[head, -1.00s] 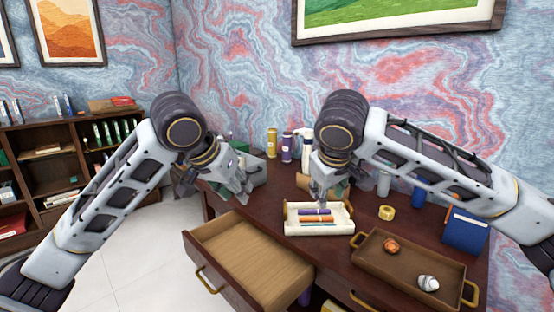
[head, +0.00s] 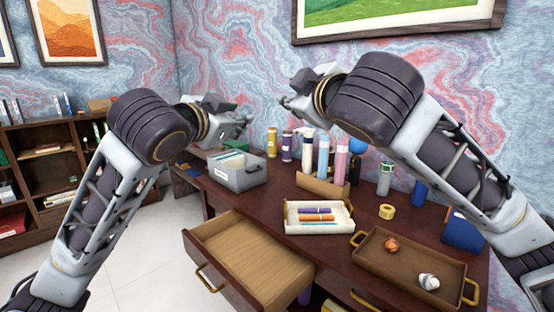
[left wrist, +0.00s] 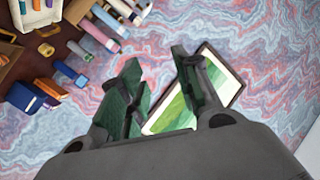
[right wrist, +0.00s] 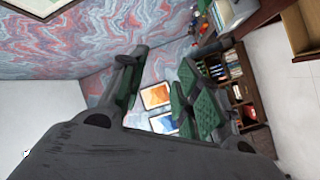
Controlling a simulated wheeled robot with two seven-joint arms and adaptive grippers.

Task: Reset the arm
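My left gripper (head: 240,118) is raised above the back left of the desk, over the grey file box. In the left wrist view its green-padded fingers (left wrist: 160,95) stand apart with only wall and a picture between them. My right gripper (head: 290,95) is raised in front of the marbled wall, partly hidden behind its own wrist. In the right wrist view its fingers (right wrist: 155,85) are apart and empty. Both arms are lifted clear of the desk (head: 340,255).
A white tray (head: 290,230) holds several markers. A brown tray (head: 390,270) holds two small items. The grey file box (head: 240,178), bottles (head: 323,155) and yellow tape (head: 387,211) stand behind. A drawer (head: 245,260) is pulled open at the front.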

